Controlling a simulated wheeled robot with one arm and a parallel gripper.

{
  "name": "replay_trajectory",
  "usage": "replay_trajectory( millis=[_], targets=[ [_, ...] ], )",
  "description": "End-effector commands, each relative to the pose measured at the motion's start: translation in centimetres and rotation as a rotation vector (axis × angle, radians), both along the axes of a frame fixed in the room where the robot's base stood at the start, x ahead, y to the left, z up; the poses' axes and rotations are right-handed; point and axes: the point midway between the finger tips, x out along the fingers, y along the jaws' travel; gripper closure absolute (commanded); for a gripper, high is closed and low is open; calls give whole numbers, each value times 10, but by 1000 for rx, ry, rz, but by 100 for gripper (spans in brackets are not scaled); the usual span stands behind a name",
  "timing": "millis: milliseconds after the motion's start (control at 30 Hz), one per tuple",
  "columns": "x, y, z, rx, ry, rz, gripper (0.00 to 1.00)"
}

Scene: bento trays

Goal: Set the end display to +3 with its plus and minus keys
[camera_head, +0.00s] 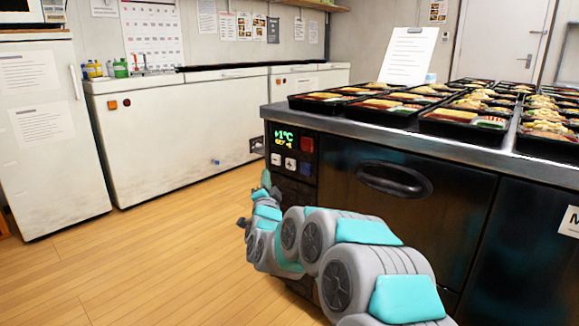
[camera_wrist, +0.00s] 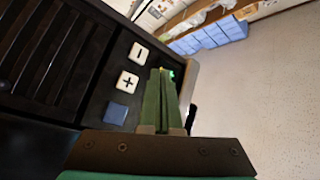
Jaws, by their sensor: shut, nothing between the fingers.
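The end display (camera_head: 284,138) on the counter's end panel glows green and reads +1°C, with a smaller yellow line below it. Under it sit a white minus key (camera_head: 276,159), a white plus key (camera_head: 291,164) and a blue key (camera_head: 305,168). The wrist view shows the minus key (camera_wrist: 139,53), plus key (camera_wrist: 127,83) and blue key (camera_wrist: 117,112) in a row. My gripper (camera_head: 265,178) is shut and empty, just below and left of the keys in the head view. In the wrist view its green fingers (camera_wrist: 162,72) lie right of the keys, partly covering the display's glow.
A red square (camera_head: 306,144) sits right of the display. A dark drawer handle (camera_head: 394,180) projects from the counter front (camera_head: 420,215). Several bento trays (camera_head: 465,128) stand on the counter top. White freezers (camera_head: 185,135) line the wall; the wooden floor (camera_head: 150,255) between is clear.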

Motion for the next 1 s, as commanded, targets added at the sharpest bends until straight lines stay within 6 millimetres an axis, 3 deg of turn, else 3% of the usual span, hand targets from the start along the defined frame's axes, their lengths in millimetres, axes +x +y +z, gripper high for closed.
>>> replay_trajectory(
  millis=[500, 1000],
  targets=[
    [50, -40, -3, 0, -1, -1, 100],
    [60, -47, 0, -1, 0, 0, 100]
  ],
)
